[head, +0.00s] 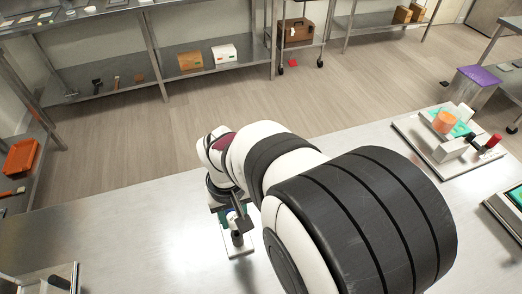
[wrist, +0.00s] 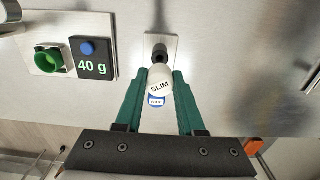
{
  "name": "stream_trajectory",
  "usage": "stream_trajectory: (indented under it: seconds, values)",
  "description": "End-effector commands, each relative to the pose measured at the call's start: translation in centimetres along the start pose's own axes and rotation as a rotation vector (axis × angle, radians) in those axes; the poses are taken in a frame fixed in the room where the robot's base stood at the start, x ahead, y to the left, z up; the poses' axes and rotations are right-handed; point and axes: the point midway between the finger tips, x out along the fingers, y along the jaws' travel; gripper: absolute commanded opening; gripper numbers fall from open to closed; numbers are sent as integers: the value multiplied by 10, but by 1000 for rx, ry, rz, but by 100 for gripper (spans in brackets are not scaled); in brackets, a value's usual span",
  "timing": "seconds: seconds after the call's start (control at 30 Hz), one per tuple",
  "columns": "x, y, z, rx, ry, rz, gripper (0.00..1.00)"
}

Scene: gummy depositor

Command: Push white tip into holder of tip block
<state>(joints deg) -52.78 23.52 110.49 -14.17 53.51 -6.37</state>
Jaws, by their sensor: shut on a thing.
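My gripper (wrist: 159,84) has its two green fingers closed on the white tip (wrist: 159,86) marked SLIM, seen in the wrist view. A small blue label (wrist: 156,100) shows on or just beside the tip's lower end. A dark, round-ended piece (wrist: 158,50), perhaps the holder, stands on a bare metal plate (wrist: 151,39) directly above the tip in the picture. The tip's upper edge meets or overlaps it; I cannot tell if it is seated. In the head view, my gripper (head: 238,217) is low over a pale plate (head: 236,244), and the white tip is not clearly visible.
In the wrist view, a dark block (wrist: 91,57) reading 40 g with a blue button and a green ring (wrist: 48,60) stand left. In the head view, a white board (head: 408,126) with an orange cup is at the right of the steel table (head: 150,235).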

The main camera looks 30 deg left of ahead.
Motion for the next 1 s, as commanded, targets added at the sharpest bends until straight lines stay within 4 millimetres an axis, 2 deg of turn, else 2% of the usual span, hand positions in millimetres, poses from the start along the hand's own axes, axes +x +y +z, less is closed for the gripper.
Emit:
stream_trajectory:
  seconds: [1.0]
  values:
    - [36, 0, 0, 0, -1, 0, 0]
